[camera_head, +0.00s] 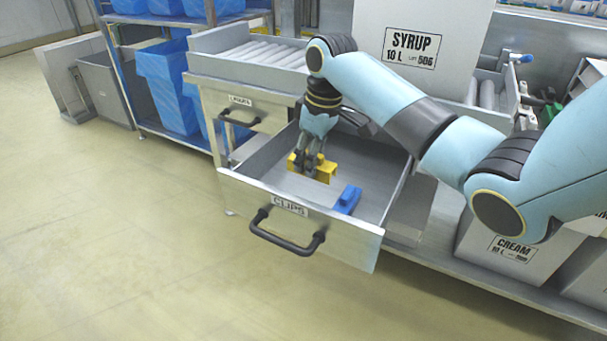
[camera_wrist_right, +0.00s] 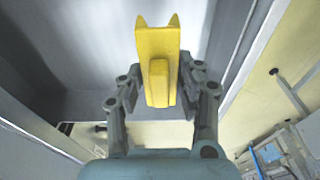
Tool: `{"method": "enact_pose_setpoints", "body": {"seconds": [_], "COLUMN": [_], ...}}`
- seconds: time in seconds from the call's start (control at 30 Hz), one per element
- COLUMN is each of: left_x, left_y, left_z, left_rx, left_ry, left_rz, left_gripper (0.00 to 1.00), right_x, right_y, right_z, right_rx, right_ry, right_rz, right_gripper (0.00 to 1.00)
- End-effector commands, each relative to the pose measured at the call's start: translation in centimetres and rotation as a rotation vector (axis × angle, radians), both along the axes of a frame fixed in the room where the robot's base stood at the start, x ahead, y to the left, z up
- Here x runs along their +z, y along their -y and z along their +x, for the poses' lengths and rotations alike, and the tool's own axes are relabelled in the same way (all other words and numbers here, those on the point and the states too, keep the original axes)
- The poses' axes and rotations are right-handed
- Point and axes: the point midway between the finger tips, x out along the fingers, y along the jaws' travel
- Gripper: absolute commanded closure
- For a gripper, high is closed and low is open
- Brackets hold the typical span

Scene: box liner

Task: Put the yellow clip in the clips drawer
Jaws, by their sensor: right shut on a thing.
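The yellow clip (camera_head: 325,173) is between the fingers of my right gripper (camera_head: 311,163), over the inside of the open drawer labelled CLIPS (camera_head: 229,182). In the right wrist view the yellow clip (camera_wrist_right: 157,55) sits between the two fingers of my right gripper (camera_wrist_right: 160,95), which is shut on it. I cannot tell whether the clip touches the drawer floor. A blue clip (camera_head: 347,200) lies on the drawer floor, to the right of the yellow one. My left gripper is not in view.
A second drawer (camera_head: 240,113) beside the open one is closed. A roller conveyor (camera_head: 260,55) and a SYRUP box (camera_head: 440,30) stand above. A CREAM box (camera_head: 515,255) is at the lower right. Blue bins (camera_head: 168,85) fill a rack at the left. The floor in front is clear.

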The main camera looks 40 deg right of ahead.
Motion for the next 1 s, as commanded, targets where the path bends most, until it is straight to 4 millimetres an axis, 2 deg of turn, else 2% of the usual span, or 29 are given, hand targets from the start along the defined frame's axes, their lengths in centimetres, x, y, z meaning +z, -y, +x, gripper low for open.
{"method": "enact_pose_setpoints", "body": {"seconds": [0.03, 0.1, 0.2, 0.33, 0.5, 0.73, 1.0], "left_x": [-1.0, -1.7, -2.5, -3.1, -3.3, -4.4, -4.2], "left_y": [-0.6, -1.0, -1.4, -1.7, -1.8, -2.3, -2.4], "left_z": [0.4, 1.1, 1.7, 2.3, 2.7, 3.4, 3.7], "left_rx": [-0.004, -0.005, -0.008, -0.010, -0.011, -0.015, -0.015], "left_ry": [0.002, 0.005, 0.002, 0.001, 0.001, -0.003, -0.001], "left_rz": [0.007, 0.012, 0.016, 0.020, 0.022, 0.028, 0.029], "left_gripper": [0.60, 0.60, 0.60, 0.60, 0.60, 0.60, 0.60], "right_x": [-1.5, -2.6, -3.9, -4.7, -5.3, -8.8, -8.6], "right_y": [-0.2, -0.4, -0.5, -0.6, -0.6, -0.6, -0.6], "right_z": [1.3, 3.1, 5.2, 6.9, 7.5, 7.3, 7.4], "right_rx": [0.000, 0.000, 0.001, 0.001, 0.002, 0.002, 0.002], "right_ry": [-0.004, -0.005, -0.006, -0.005, -0.003, -0.006, -0.002], "right_rz": [0.004, 0.004, 0.003, 0.001, 0.000, 0.001, 0.000], "right_gripper": [0.90, 0.90, 0.90, 0.90, 0.90, 0.90, 0.90]}}
